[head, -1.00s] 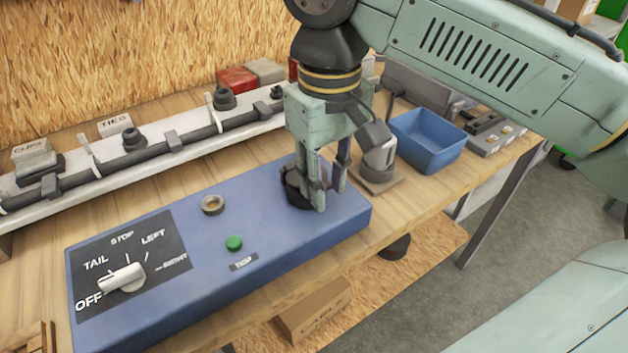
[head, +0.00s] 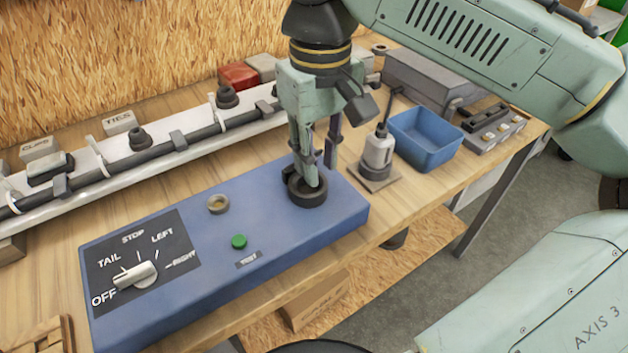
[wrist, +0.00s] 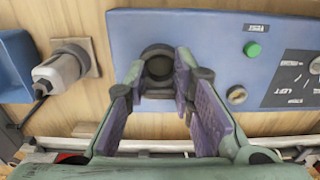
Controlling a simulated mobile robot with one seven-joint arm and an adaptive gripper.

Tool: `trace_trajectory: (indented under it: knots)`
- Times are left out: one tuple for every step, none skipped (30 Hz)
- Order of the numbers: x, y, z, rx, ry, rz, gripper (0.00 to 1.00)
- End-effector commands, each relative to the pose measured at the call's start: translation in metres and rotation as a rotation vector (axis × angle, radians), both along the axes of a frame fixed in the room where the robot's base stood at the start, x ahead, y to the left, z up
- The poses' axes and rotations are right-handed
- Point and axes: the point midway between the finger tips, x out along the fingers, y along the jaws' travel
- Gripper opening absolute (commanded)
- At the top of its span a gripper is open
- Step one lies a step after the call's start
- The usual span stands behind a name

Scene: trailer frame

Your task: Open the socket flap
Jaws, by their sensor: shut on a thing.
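The black round socket (head: 307,197) sits on top of the right end of the blue control box (head: 210,285). It also shows in the wrist view (wrist: 157,65) as a dark ring with a dark opening. My gripper (head: 311,182) points down at the socket, with its fingers at the rim. In the wrist view my gripper (wrist: 160,78) has one finger on each side of the socket, shut on the socket flap. A dark strip (wrist: 158,94) lies between the fingers. The fingers hide part of the flap, and I cannot tell its exact angle.
The box also carries a rotary switch (head: 136,274), a green button (head: 239,242) and a small brass ring (head: 218,204). A cable rail (head: 165,143) runs along the back.

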Motion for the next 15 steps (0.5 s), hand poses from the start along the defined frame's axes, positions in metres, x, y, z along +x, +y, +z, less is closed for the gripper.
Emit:
trace_trajectory:
  knots:
    - [0.0011,0.0005,0.0016,0.001,-0.002,-0.002,0.13]
    - [0.0012,0.0004,0.0013,0.001,-0.002,-0.002,0.13]
    - [0.0010,0.0003,0.0008,0.001,-0.002,-0.002,0.13]
    - [0.0009,0.0001,0.0007,0.001,-0.001,-0.002,0.13]
    - [0.0008,0.0001,0.0006,0.001,-0.001,-0.002,0.13]
    - [0.0007,0.0000,0.0007,0.000,-0.001,-0.002,0.12]
    - [0.0006,0.0000,0.0007,-0.001,-0.001,-0.001,0.12]
    - [0.0006,-0.0001,0.0007,-0.001,-0.001,-0.001,0.12]
    - [0.0007,0.0001,0.0009,-0.001,0.000,-0.001,0.12]
    - [0.0009,0.0003,0.0012,-0.001,0.000,-0.001,0.12]
    - [0.0013,0.0007,0.0017,-0.001,0.000,-0.001,0.12]
    - [0.0024,0.0015,0.0026,-0.001,0.000,0.000,0.12]
    - [0.0034,0.0023,0.0035,-0.001,0.000,0.000,0.13]
    - [0.0045,0.0031,0.0044,-0.001,-0.001,0.000,0.13]
    - [0.0062,0.0045,0.0058,-0.001,-0.001,0.000,0.13]
